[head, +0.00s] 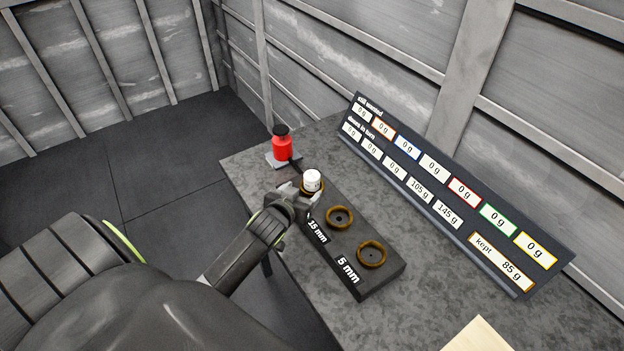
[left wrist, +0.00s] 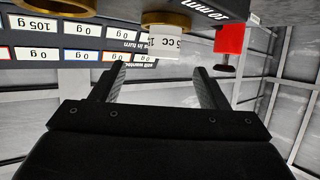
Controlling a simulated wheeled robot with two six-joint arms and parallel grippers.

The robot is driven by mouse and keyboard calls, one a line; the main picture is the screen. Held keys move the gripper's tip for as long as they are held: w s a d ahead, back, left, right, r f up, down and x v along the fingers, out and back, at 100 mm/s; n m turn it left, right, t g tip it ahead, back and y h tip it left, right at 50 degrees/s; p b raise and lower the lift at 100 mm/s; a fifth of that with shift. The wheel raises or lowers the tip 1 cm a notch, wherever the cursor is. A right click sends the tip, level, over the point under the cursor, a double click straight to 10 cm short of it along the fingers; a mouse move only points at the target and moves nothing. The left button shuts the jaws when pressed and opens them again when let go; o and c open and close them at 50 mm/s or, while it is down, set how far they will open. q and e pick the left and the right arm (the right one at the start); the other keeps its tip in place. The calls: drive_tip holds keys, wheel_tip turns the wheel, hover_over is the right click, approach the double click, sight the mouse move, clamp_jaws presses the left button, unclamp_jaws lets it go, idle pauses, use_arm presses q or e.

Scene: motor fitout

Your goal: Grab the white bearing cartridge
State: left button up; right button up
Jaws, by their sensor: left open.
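The white bearing cartridge (head: 312,179) is a small white cylinder standing upright in a brass ring at the far end of the black block (head: 381,284). In the left wrist view, which is upside down, the cartridge (left wrist: 165,43) shows printed lettering ending in "5 cc". My left gripper (head: 301,193) is open, close beside the cartridge on its near side. In the left wrist view the two fingers of my left gripper (left wrist: 162,78) are spread, with the cartridge beyond and between them. The gripper partly hides the block's far end. My right gripper is not in view.
Two empty brass rings (head: 340,217) sit on the block. A red bottle with a black cap (head: 281,147) stands just beyond, left of the cartridge. A dark board with weight readings (head: 440,190) stands behind the block. A pale sheet (head: 478,335) lies at the front right.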

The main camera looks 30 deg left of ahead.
sight(309, 181)
use_arm(q)
drive_tip(key=x, duration=0.4)
drive_tip(key=shift+w+p, duration=0.15)
drive_tip(key=shift+p, duration=0.2)
drive_tip(key=shift+w+a+f+p, duration=0.1)
drive_tip(key=shift+w+a+p, duration=0.15)
drive_tip(key=shift+w, duration=0.2)
drive_tip(key=p+x, duration=0.1)
drive_tip(key=x, duration=0.2)
drive_tip(key=shift+w+a+f, duration=0.1)
drive_tip(key=shift+a, duration=0.15)
drive_tip(key=shift+w+f, duration=0.25)
drive_tip(key=shift+w, duration=0.2)
drive_tip(key=c, duration=1.3)
drive_tip(key=shift+r, duration=0.1)
drive_tip(key=shift+c, duration=0.3)
